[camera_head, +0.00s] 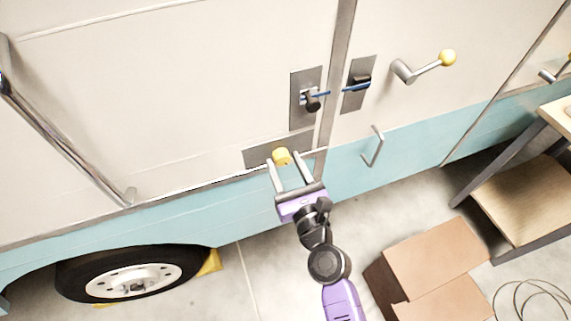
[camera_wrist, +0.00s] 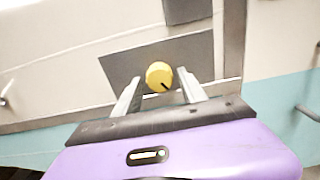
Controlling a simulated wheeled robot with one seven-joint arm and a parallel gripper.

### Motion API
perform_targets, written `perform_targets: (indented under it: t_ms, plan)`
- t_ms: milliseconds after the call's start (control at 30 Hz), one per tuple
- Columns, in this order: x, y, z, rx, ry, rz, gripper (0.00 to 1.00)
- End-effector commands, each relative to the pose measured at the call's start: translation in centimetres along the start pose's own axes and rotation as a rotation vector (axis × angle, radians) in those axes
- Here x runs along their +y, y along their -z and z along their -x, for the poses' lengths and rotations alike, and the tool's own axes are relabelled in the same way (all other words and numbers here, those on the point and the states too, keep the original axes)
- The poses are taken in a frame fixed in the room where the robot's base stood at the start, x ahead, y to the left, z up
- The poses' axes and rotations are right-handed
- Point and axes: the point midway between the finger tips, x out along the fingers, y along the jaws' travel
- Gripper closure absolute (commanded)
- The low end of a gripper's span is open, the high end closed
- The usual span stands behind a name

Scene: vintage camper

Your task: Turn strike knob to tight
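The strike knob looks to be the round yellow knob (camera_head: 282,156) on a grey metal plate (camera_head: 257,159) low on the camper's side, left of the door-edge strip. In the wrist view the yellow knob (camera_wrist: 159,75) has a dark pointer mark at its lower right. My gripper (camera_head: 283,160) is open, with one finger on each side of the knob. In the wrist view the fingertips (camera_wrist: 158,80) flank the knob with gaps on both sides, so they do not appear to grip it. Any lettering on the plate is too small to read.
Above the knob are a latch plate with a dark knob (camera_head: 312,103) and a second plate (camera_head: 357,85), joined by a blue bar. Cardboard boxes (camera_head: 437,253) stand below right.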

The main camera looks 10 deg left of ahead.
Motion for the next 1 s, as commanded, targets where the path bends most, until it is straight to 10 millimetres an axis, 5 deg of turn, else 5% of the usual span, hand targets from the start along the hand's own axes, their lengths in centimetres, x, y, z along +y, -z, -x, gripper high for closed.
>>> perform_targets:
  t_ms: [33,233,633,1000]
  plan:
    - [0.00,0.00,0.01,0.000,0.000,0.000,0.63]
    - [0.01,0.01,0.03,0.000,0.000,0.000,1.00]
    - [-0.01,0.05,0.04,0.000,0.000,0.073,1.00]
    - [-0.06,0.08,0.05,0.000,-0.001,0.365,1.00]
